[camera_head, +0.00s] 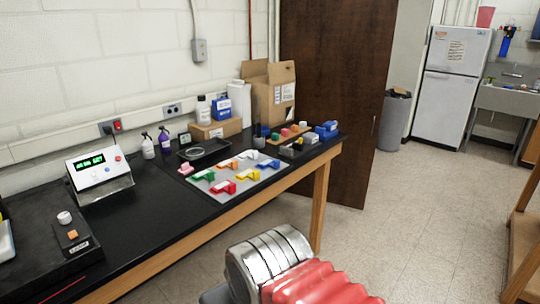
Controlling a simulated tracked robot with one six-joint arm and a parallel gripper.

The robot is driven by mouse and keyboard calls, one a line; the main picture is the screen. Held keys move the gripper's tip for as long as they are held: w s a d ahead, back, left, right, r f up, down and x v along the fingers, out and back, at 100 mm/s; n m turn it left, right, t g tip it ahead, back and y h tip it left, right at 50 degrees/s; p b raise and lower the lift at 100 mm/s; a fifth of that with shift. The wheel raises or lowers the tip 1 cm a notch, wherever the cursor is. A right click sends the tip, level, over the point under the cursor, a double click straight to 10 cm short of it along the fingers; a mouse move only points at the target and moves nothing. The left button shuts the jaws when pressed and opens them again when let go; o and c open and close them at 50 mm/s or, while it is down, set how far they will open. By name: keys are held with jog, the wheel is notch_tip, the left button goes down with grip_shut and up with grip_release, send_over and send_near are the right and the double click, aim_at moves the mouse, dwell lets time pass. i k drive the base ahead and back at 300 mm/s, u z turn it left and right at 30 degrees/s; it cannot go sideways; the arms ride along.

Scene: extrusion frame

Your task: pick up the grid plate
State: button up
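A flat grey plate (203,182) lies on the black bench, right of the picture's middle-left, with several coloured blocks on it in red, green, yellow, orange, blue and white. I cannot make out a grid pattern on it, so I cannot tell if it is the grid plate. A black shallow tray (188,156) lies just behind it on the bench. No other plate with a clear grid shows. My gripper's fingers are not in view; a silver and red ribbed part fills the bottom centre, in front of the bench.
The black bench (140,215) runs along the wall. A lit display box (98,172) and a black control panel (55,240) stand on its left. Bottles, cardboard boxes (269,95) and small parts crowd the back and right end. Open floor (420,210) lies to the right.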

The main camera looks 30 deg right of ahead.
aim_at(253, 154)
jog(key=z, duration=2.5)
jog(key=i, duration=1.4)
